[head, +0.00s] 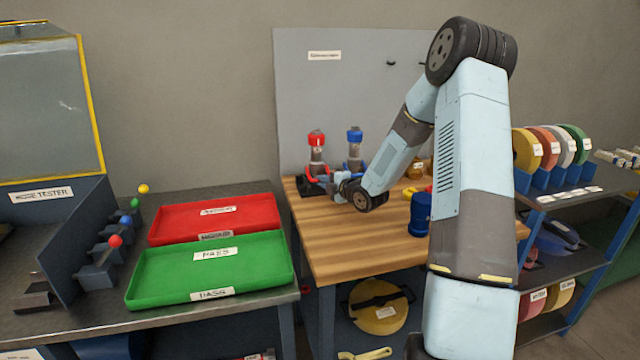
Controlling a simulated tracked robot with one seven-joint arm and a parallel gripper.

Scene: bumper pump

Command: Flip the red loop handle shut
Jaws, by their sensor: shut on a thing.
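A device with a red cap (316,139) and grey body stands upright at the far left of the wooden workbench. At its foot is a dark base with the red loop handle (310,174), small in the picture and partly hidden by my gripper. My gripper (326,184) is low at this base, reaching in from the right, and is shut on the red loop handle. The fingertips and the handle's exact angle are too small to make out.
A blue-capped device (354,137) stands just right of the red one, close behind my wrist. A blue cylinder (420,214) stands on the workbench (345,245) under my arm. Red (265,212) and green (140,288) trays lie left. The bench front is clear.

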